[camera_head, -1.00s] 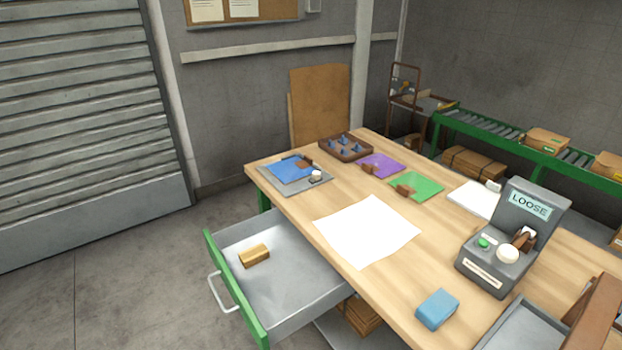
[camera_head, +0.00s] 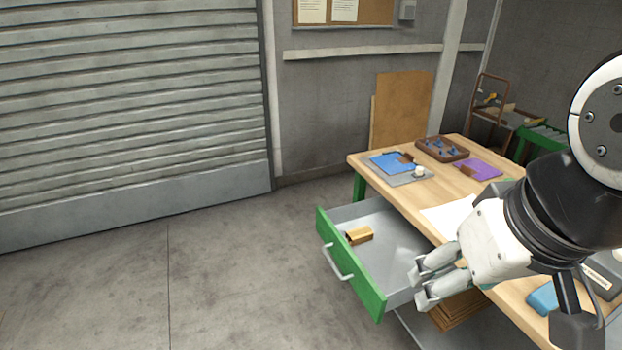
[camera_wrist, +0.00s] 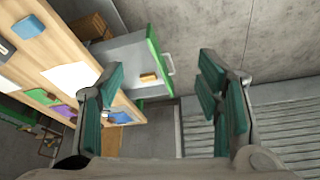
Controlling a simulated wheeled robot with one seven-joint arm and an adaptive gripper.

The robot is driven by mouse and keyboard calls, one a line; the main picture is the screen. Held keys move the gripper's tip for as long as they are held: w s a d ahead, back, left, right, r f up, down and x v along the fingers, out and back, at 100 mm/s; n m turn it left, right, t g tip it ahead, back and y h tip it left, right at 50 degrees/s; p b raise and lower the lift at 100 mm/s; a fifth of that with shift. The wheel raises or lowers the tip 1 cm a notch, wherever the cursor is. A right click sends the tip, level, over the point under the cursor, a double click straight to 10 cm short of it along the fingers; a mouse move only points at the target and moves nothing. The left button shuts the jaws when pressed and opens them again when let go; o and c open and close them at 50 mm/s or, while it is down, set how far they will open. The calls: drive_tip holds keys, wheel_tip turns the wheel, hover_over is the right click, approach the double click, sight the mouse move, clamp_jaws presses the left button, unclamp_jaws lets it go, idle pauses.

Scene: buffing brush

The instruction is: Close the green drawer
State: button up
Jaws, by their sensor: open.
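The green drawer (camera_head: 345,268) is pulled out from the table's front side. It has a green front, a pale bar handle (camera_head: 338,262) and a grey metal tray. A small tan block (camera_head: 359,235) lies inside it near the front. The drawer front also shows in the wrist view (camera_wrist: 158,58), beyond my fingers, with the block (camera_wrist: 148,78) inside. My gripper (camera_head: 420,288) is open and empty. In the head view it appears at the right end of the drawer, overlapping its side; I cannot tell whether it touches. In the wrist view the fingers (camera_wrist: 168,90) are wide apart.
The wooden table (camera_head: 410,190) carries a blue sheet (camera_head: 390,163), a purple sheet (camera_head: 478,170), a brown tray (camera_head: 442,149) and a blue block (camera_head: 543,297). Brown boxes (camera_head: 458,308) sit below the table. The floor (camera_head: 220,270) left of the drawer is clear.

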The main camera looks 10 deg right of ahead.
drive_tip(key=shift+a, duration=0.3)
drive_tip(key=shift+c, duration=0.5)
